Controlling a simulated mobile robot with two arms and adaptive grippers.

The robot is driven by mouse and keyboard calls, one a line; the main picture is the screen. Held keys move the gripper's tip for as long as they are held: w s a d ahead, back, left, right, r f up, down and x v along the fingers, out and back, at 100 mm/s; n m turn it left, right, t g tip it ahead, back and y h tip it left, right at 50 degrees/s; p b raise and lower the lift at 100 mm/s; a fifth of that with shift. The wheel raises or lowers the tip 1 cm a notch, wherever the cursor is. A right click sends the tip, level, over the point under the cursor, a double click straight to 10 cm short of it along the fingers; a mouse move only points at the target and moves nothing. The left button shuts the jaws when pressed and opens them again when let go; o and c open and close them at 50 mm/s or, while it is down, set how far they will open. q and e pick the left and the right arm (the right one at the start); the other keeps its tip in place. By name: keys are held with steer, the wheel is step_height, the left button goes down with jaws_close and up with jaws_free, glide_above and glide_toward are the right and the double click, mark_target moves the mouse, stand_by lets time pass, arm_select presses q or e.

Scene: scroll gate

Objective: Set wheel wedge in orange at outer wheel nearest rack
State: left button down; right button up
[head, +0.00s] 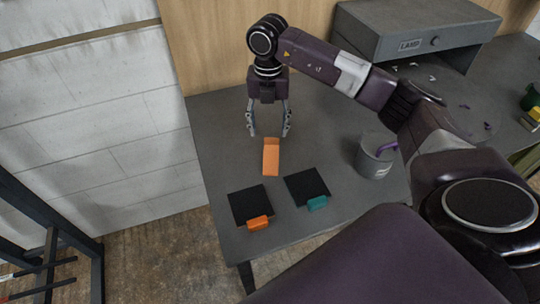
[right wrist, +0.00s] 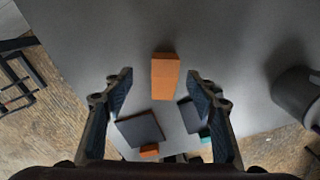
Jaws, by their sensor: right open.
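An orange wedge-like block (head: 271,156) lies on the grey table, longer than it is wide. My right gripper (head: 268,133) is open above it, fingers pointing down. In the right wrist view the block (right wrist: 165,76) shows between the two open fingertips, apart from both. A smaller orange block (head: 258,223) sits at the front edge of the left black pad (head: 249,203). A teal block (head: 317,203) sits at the front edge of the right black pad (head: 306,184). No wheel is recognisable. My left gripper is not in view.
A grey can (head: 374,158) with a purple part stands right of the pads. A grey box with a label (head: 415,30) stands at the back right. A dark metal frame (head: 50,240) stands on the floor at the left. The table's left side is bare.

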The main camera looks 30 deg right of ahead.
mark_target(271, 140)
steer(key=f+p, duration=0.1)
steer(key=f, duration=0.1)
steer(key=f+p, duration=0.1)
steer(key=f, duration=0.1)
steer(key=d+f, duration=0.1)
steer(key=f, duration=0.1)
steer(key=shift+s+f+p, duration=0.1)
steer(key=shift+f+p, duration=0.1)
steer(key=shift+p, duration=0.2)
steer(key=shift+f, duration=0.45)
steer(key=shift+c, duration=0.3)
steer(key=c, duration=1.3)
steer(key=shift+r, duration=0.1)
jaws_close()
steer(key=shift+r, duration=0.1)
